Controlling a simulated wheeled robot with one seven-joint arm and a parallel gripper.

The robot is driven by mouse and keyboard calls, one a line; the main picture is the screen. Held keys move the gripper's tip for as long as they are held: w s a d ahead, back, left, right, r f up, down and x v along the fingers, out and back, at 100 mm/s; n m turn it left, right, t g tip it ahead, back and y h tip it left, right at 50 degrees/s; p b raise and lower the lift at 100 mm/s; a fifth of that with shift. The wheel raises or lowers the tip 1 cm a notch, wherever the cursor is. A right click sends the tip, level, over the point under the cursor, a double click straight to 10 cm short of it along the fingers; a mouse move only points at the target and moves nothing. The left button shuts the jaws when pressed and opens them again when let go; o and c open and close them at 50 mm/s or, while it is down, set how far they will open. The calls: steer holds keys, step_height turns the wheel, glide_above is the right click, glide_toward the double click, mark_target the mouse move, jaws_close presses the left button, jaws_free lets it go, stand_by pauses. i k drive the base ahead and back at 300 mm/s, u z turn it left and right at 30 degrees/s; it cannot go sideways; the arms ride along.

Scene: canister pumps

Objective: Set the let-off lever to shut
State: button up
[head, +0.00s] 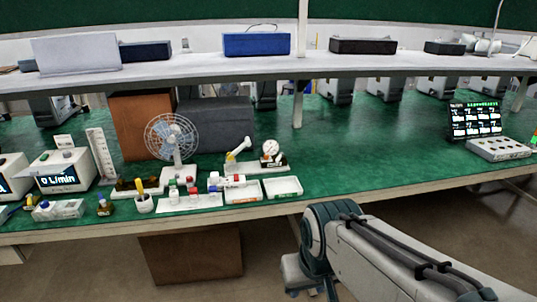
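A small white base (258,169) stands on the green bench top, a little right of the fan. It carries a raised arm with a yellow part (232,156) at its left end and a round dial (270,149) on its right. I cannot tell for certain whether this arm is the let-off lever, and no shut mark is readable. My arm (385,255) reaches in from the lower right and bends in front of the bench edge, below and right of this device. My gripper's fingers do not show.
A fan (173,141) stands left of the device. Small white trays (283,187) with red- and blue-capped items lie in front. Display boxes (62,172) stand at the left. A screen (476,118) and button panel (498,148) stand at the right. The bench between is clear.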

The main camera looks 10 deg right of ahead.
mark_target(279, 158)
steer(key=z, duration=0.45)
steer(key=i, duration=1.95)
steer(key=u, duration=0.45)
